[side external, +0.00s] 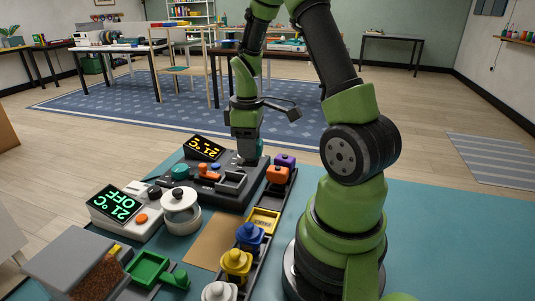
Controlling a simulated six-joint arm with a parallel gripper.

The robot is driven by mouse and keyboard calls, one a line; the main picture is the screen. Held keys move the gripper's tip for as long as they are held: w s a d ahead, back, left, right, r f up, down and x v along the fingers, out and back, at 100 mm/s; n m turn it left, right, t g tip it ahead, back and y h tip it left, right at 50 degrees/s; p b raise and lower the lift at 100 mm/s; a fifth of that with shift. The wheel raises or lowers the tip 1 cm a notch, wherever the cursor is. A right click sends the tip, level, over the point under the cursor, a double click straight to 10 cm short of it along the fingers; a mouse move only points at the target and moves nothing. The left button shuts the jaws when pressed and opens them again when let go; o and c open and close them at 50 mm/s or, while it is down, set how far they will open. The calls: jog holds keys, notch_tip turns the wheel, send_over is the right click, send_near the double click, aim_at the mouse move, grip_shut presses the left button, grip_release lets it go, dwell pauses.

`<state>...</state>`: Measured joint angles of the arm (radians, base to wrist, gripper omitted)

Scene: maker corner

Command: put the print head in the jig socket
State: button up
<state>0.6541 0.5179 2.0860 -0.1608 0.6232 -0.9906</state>
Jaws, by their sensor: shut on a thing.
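My gripper (246,148) points down at the far end of the grey machine (226,190) with the amber display. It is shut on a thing. A small teal part (259,146) shows at the right of the fingertips and may be the print head; most of it is hidden by the fingers. The jig socket cannot be made out clearly. I cannot tell whether the held thing is touching the machine.
A dark rack (262,254) right of the machine holds purple (285,160), orange (278,175), blue (250,236), yellow (236,262) and white (219,290) pieces. A white device (126,211) showing OFF, a round white pot (181,213) and a green tray (150,268) stand left.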

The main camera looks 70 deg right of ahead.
jog(key=w+n, duration=0.1)
jog(key=w, duration=0.4)
jog(key=shift+a+f, duration=0.2)
jog(key=shift+f, duration=1.4)
jog(key=shift+a+f, duration=0.15)
jog(key=shift+f, duration=1.4)
jog(key=shift+f, duration=0.45)
jog(key=o, duration=1.1)
jog(key=shift+c, duration=0.2)
notch_tip(320, 180, up, 7)
